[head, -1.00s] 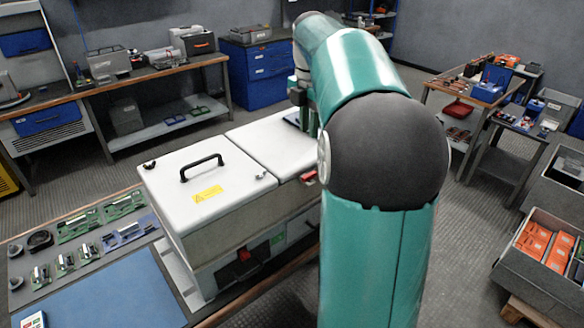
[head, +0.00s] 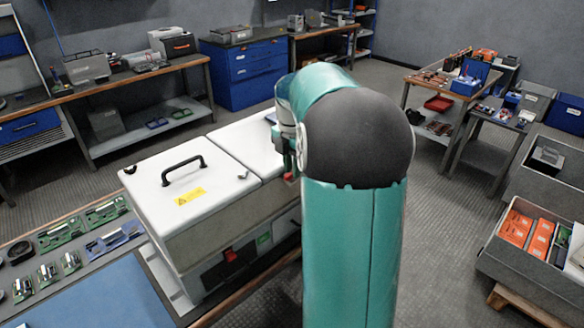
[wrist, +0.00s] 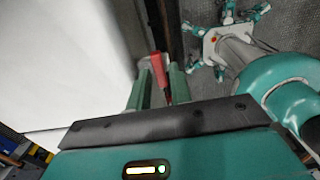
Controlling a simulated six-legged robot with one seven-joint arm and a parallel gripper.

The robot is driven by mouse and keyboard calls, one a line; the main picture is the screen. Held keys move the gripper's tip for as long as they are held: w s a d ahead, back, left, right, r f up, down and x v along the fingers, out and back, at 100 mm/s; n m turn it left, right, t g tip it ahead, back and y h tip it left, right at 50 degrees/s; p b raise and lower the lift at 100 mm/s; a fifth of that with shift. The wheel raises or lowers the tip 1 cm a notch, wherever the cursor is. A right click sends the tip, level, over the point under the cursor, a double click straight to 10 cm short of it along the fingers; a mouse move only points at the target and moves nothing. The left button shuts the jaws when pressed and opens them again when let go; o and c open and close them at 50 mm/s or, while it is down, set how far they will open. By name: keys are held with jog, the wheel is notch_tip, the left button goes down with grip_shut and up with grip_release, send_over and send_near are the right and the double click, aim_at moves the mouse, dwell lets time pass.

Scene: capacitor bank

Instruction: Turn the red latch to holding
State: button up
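A white cabinet (head: 212,150) with a black handle on its lid stands in the head view. A red latch (head: 288,176) shows at the right end of its front edge, partly covered by my arm. In the wrist view the red latch (wrist: 161,75) sits between the two green fingers of my gripper (wrist: 161,84). The fingers straddle it. It looks close to the right finger, with a small gap on the left, so my gripper looks open. Firm contact cannot be made out. In the head view my gripper is mostly hidden behind my arm.
A red part (head: 231,255) and a green label (head: 264,241) are low on the cabinet's front. A blue mat (head: 95,295) and several circuit boards lie on the bench at left. Open grey bins (head: 535,250) stand at right. Floor shows between.

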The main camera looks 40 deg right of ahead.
jog(key=shift+f, duration=0.35)
grip_shut()
